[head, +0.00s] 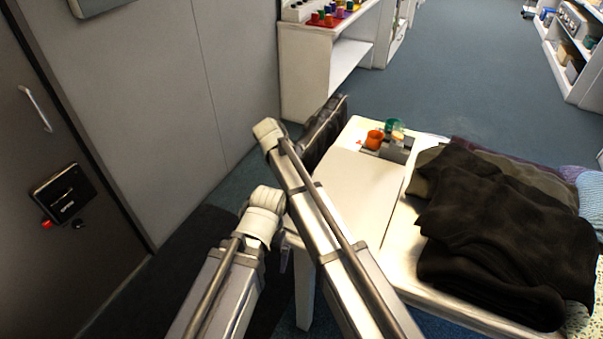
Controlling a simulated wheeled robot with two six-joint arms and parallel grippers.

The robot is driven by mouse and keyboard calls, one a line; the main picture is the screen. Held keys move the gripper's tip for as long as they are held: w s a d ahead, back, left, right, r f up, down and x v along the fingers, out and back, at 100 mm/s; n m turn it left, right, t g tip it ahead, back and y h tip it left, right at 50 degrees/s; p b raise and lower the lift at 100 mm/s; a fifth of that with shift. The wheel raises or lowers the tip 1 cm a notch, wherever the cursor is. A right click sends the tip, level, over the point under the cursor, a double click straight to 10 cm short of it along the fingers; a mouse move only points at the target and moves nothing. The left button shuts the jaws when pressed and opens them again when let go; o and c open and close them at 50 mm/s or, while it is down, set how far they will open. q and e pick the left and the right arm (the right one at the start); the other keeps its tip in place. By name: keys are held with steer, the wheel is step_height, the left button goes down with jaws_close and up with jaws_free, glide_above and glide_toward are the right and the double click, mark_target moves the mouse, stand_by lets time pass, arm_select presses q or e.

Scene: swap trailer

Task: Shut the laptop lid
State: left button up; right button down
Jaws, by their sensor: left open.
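No laptop can be made out for certain. A dark, ribbed, upright thing (325,128) stands at the left edge of the white table (352,195), partly behind my arm; I cannot tell what it is. My two arms reach up from the bottom middle, and their pale joints are left of the table. My left gripper (285,256) is mostly hidden below its arm, low beside the table's left side. It is open, and nothing shows in it.
An orange cup (375,138) and a green cup (395,128) stand by a grey box at the table's back. Dark clothes (505,235) cover its right side. A grey wall and door are on the left; a white shelf (310,75) stands behind. The floor beyond is clear.

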stand_by(0.6)
step_height(320, 180, up, 10)
steer(key=p, duration=1)
steer(key=s+d+n+y, duration=0.1)
steer(key=s+d, duration=0.3)
steer(key=s, duration=0.4)
steer(key=s+d+f+n+g+y, duration=0.1)
steer(key=s+d, duration=0.3)
steer(key=s, duration=0.4)
steer(key=s+d+f+y, duration=0.1)
steer(key=s+d+y, duration=0.2)
steer(key=s, duration=0.4)
steer(key=shift+s+d+f+n, duration=0.25)
steer(key=shift+s+d+n, duration=0.15)
steer(key=shift+d, duration=0.15)
steer(key=a, duration=0.2)
steer(key=a+n, duration=0.1)
steer(key=shift+s+a+g, duration=0.25)
steer(key=shift+a+g, duration=0.05)
steer(key=shift+g, duration=0.1)
steer(key=s+a+n+h, duration=0.1)
steer(key=s+a+n, duration=0.1)
steer(key=s+a, duration=0.2)
steer(key=a, duration=0.3)
steer(key=shift+s+a+n+g, duration=0.2)
steer(key=shift+s+n+g, duration=0.1)
steer(key=shift+n, duration=0.1)
steer(key=shift+r, duration=0.1)
